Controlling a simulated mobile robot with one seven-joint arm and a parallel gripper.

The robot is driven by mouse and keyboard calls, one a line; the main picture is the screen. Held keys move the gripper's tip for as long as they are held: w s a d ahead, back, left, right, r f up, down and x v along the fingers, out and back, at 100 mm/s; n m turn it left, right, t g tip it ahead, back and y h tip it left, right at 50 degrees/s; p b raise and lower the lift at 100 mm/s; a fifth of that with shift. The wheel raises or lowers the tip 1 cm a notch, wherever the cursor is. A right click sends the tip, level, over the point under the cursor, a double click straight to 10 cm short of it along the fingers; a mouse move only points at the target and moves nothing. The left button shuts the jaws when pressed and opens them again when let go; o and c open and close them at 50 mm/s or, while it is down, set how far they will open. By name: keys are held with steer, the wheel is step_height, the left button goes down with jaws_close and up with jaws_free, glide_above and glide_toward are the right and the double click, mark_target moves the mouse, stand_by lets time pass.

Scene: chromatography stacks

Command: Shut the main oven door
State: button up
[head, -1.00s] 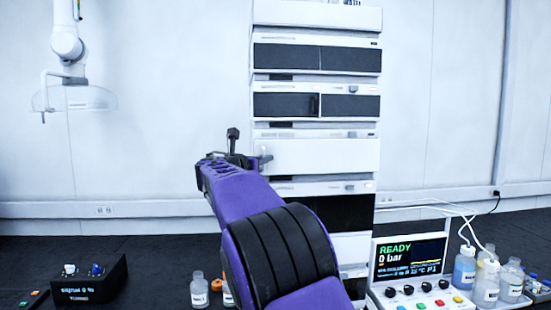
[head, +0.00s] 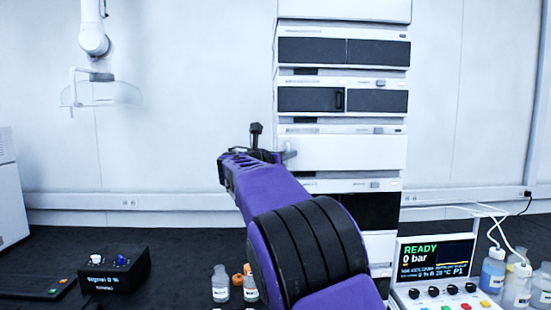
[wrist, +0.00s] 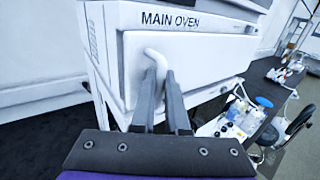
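The main oven is a white module labelled MAIN OVEN in the wrist view (wrist: 200,75); its plain white front shows in the stack in the head view (head: 350,153). A bent white handle (wrist: 152,55) sticks out at the left of that front. My gripper (wrist: 161,72) has its two dark fingers at the handle, with a narrow gap between them. The fingertips overlap the handle's lower end, so I cannot tell whether they grip it. In the head view my gripper (head: 262,142) is just left of the front. How far the door stands open is unclear.
Other modules (head: 343,50) are stacked above and below. A control panel with a READY screen (head: 437,258) and bottles (head: 493,268) stand at the right. Small bottles (head: 221,284) and a black box (head: 115,270) are on the dark bench left of my arm.

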steer(key=b+v, duration=0.2)
steer(key=v, duration=1.5)
steer(key=shift+s, duration=0.15)
steer(key=shift+a, duration=0.1)
